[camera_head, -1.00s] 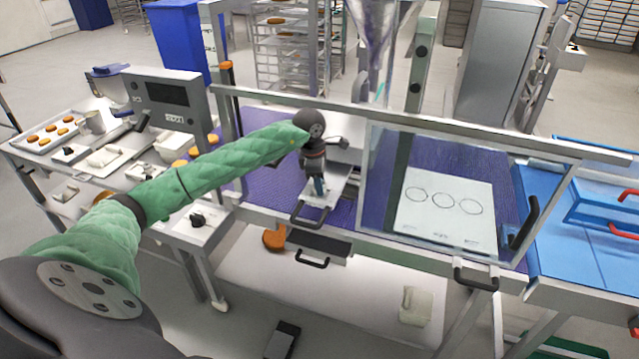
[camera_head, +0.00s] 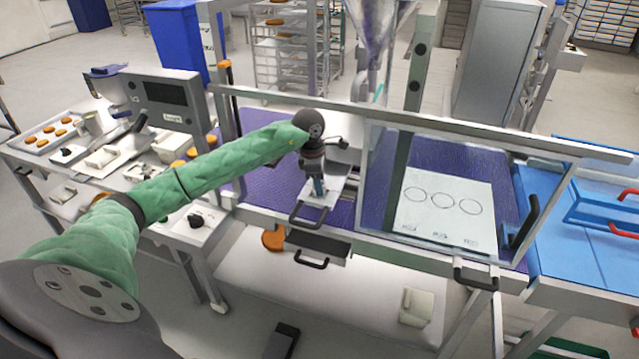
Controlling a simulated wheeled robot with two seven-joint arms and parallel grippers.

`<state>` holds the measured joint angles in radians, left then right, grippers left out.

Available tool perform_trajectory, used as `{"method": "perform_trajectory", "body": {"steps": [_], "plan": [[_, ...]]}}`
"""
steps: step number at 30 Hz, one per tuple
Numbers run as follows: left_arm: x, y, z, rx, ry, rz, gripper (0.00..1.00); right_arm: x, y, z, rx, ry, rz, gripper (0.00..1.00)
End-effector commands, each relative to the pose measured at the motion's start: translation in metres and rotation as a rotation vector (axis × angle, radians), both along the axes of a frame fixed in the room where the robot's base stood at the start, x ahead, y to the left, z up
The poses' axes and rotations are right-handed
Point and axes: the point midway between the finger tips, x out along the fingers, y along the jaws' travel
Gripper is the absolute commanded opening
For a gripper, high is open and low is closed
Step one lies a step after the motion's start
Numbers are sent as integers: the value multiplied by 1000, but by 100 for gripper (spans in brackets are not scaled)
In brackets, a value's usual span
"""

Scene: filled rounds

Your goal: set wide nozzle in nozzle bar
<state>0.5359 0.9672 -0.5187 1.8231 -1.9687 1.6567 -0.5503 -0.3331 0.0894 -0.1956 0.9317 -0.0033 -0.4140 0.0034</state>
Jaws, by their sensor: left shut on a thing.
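My left gripper (camera_head: 319,187) points down over a pale metal plate with a black handle (camera_head: 309,216), at the front of the purple work surface. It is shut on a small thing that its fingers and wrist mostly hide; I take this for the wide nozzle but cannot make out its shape. The nozzle bar cannot be told apart for sure; the area below the clear hopper (camera_head: 375,32) is partly hidden behind my wrist and the guard rail. Whether the held thing touches the plate is unclear. My right gripper is not in view.
A metal guard rail (camera_head: 455,122) crosses behind my wrist. A clear guard panel (camera_head: 385,185) stands right of the gripper, near a white sheet with three circles (camera_head: 447,204). A side table with a display (camera_head: 166,92) is at left, blue trays (camera_head: 598,205) at right.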

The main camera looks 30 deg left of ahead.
Motion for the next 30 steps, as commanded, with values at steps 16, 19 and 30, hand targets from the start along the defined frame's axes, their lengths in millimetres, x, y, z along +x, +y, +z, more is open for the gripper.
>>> {"method": "perform_trajectory", "body": {"steps": [16,19,30], "plan": [[0,0,-2,0,0,0,48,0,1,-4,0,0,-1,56],[0,0,-2,0,0,0,60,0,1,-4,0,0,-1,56],[0,0,-3,0,0,0,82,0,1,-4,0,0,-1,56]]}}
